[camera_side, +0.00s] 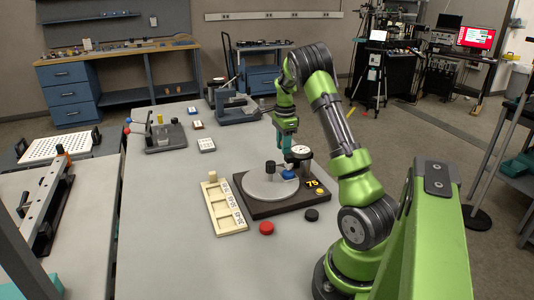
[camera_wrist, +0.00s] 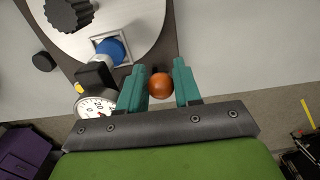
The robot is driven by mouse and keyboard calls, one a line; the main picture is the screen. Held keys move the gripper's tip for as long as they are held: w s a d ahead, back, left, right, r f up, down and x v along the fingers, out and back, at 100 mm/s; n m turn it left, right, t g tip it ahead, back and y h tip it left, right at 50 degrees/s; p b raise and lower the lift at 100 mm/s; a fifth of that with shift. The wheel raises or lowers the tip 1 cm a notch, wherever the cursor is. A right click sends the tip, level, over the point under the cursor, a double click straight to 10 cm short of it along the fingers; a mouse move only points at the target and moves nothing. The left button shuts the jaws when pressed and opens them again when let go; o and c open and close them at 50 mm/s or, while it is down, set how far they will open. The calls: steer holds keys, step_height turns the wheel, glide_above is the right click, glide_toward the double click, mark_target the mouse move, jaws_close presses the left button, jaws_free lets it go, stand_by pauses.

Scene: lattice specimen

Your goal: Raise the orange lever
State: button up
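In the wrist view, an orange ball (camera_wrist: 160,86), seemingly the knob of the orange lever, shows between the two teal fingers of my gripper (camera_wrist: 159,65). The fingers stand apart, one on each side of the ball. Narrow gaps seem to show, but I cannot tell whether either finger touches it. The lever's shaft is hidden in this view. In the side view my gripper (camera_side: 285,145) points down above the far edge of the black base (camera_side: 262,208) with the round grey plate (camera_side: 262,190). I cannot make out the orange ball there.
A dial gauge (camera_side: 302,152) stands close to my gripper; it also shows in the wrist view (camera_wrist: 95,106). A blue part (camera_wrist: 111,48) and a black knob (camera_wrist: 68,12) sit on the plate. A cream tray (camera_side: 229,230) lies left of the base, with red and black discs in front.

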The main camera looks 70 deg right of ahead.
steer(key=o, duration=0.3)
steer(key=shift+r, duration=2.75)
